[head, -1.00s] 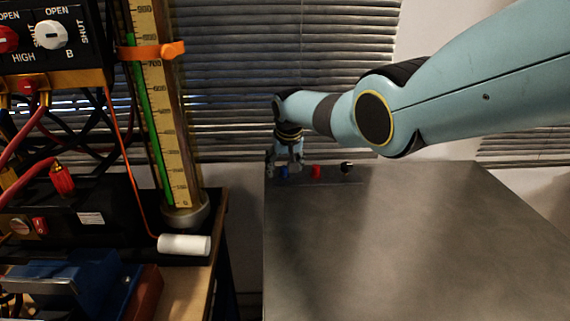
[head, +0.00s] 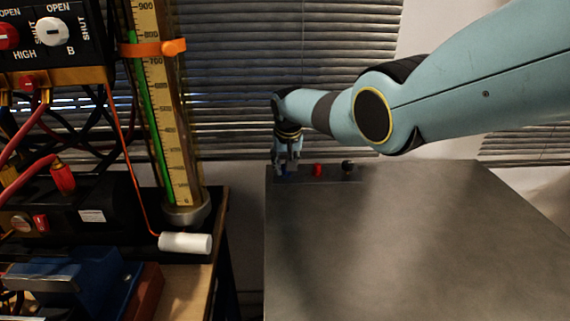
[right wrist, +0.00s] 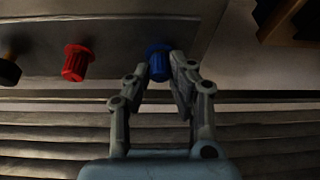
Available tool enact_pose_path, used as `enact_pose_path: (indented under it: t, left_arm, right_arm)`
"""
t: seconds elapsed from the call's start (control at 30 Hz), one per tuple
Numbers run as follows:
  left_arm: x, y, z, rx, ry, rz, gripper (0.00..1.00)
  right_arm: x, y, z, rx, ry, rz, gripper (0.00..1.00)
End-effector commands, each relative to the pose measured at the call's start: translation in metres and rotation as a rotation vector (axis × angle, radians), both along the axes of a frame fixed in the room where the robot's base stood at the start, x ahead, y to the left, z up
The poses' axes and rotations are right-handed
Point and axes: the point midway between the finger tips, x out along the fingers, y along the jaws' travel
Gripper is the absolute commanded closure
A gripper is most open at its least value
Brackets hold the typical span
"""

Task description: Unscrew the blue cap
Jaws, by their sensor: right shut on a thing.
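The blue cap (right wrist: 160,66) sits on the grey strip at the far left corner of the table, partly hidden by the fingers; in the head view only a bit of blue (head: 287,175) shows. My right gripper (right wrist: 161,72) is shut on the blue cap, with one finger on each side of it. It also shows in the head view (head: 286,172), reaching down at the table's far left corner. My left gripper is in neither view.
A red cap (head: 318,170) and a black knob (head: 347,166) stand in the same row to the right. The grey table (head: 420,250) is otherwise clear. A gauge column (head: 165,110) and a bench with a white cylinder (head: 185,243) stand at left.

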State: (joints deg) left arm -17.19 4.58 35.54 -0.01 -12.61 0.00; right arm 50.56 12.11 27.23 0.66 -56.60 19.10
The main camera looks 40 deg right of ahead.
Motion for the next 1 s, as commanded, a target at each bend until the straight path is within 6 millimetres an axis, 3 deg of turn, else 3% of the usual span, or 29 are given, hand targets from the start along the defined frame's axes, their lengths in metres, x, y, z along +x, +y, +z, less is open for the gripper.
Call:
enact_pose_path:
  t: [0.33, 0.77, 1.0]
  left_arm:
    - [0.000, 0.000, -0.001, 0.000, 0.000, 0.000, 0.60]
    - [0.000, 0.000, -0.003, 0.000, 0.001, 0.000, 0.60]
    - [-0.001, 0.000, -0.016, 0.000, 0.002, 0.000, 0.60]
  right_arm:
    - [-0.002, -0.004, -0.002, -0.003, 0.003, 0.387, 1.00]
    - [-0.002, -0.004, -0.001, -0.004, 0.005, 0.450, 1.00]
    - [-0.002, -0.004, -0.003, -0.003, 0.005, 0.615, 1.00]
